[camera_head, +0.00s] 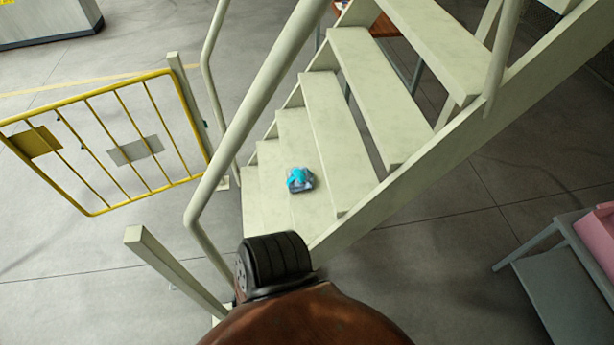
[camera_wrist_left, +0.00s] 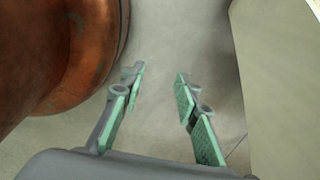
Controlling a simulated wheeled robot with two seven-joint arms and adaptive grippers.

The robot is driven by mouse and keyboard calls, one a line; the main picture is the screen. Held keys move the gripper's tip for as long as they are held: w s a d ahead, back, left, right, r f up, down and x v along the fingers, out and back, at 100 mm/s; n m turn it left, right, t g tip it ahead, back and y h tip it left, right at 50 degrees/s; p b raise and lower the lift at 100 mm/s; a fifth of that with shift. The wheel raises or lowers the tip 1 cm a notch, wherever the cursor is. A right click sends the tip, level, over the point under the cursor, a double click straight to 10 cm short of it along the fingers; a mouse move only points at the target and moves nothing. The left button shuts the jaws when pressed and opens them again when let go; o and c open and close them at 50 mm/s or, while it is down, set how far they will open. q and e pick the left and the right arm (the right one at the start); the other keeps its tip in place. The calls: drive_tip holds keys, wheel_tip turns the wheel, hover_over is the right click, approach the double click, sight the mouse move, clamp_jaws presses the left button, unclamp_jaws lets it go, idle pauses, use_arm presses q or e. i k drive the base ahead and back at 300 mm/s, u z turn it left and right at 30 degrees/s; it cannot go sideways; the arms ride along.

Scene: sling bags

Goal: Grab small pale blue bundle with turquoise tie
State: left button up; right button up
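The small pale blue bundle with a turquoise tie (camera_head: 299,180) lies on one of the lower steps of a cream staircase in the head view. It does not show in the left wrist view. My left gripper (camera_wrist_left: 158,85) is open and empty in the left wrist view, its green-padded fingers apart over bare floor. The left gripper is not in the head view, so its distance from the bundle cannot be told. My right gripper is in neither view.
The cream staircase (camera_head: 345,140) rises to the upper right, with a handrail (camera_head: 245,125) along its left side. A yellow barrier (camera_head: 105,145) stands at left. A grey bench or step (camera_head: 565,290) with a pink object (camera_head: 598,238) is at lower right. Grey floor lies open between.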

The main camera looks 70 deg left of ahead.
sight(301, 178)
drive_tip(key=u, duration=1.55)
